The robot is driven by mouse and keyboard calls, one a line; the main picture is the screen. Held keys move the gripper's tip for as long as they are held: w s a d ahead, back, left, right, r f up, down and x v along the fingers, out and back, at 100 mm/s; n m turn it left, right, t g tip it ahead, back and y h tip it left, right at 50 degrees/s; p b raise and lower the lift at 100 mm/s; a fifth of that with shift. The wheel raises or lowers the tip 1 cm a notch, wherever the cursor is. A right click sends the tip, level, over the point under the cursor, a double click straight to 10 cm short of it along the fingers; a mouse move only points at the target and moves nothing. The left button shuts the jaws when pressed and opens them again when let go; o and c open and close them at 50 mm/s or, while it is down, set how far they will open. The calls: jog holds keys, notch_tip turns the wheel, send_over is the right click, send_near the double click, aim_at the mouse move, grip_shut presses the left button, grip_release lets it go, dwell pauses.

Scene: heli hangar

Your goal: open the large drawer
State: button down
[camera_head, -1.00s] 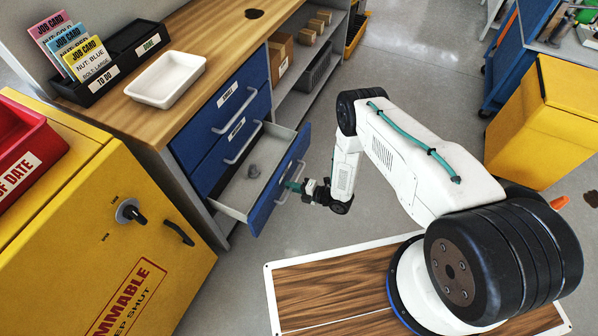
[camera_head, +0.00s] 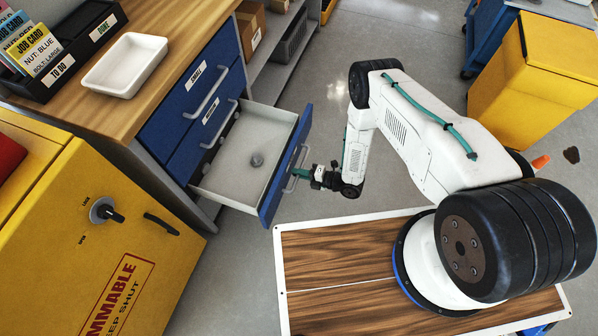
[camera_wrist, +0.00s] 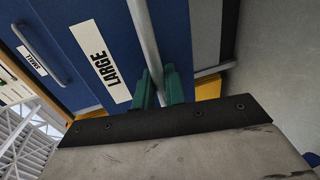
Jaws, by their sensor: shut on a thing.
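The large drawer (camera_head: 286,165) is the lowest of the blue-fronted drawers under the wooden bench, and it stands well pulled out. A grey object (camera_head: 257,160) lies inside on its pale floor. In the wrist view its blue front carries a "LARGE" label (camera_wrist: 101,62) and a grey bar handle (camera_wrist: 145,35). My gripper (camera_head: 300,174) is at the front of this drawer. In the wrist view my gripper's green fingers (camera_wrist: 160,88) are closed around the handle. Part of the handle is hidden behind the fingers.
Two shut drawers, one labelled "SMALL" (camera_head: 194,79), sit above the open one. A yellow cabinet (camera_head: 60,215) stands at the left. A white tray (camera_head: 125,64) and a black card rack (camera_head: 70,60) are on the bench. Grey floor lies clear beyond the drawer.

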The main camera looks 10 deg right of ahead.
jog(key=c, duration=1.8)
grip_release()
jog(key=shift+w+d, duration=0.2)
jog(key=shift+w, duration=0.2)
jog(key=shift+s, duration=0.1)
jog(key=shift+a, duration=0.1)
jog(key=shift+v, duration=3.95)
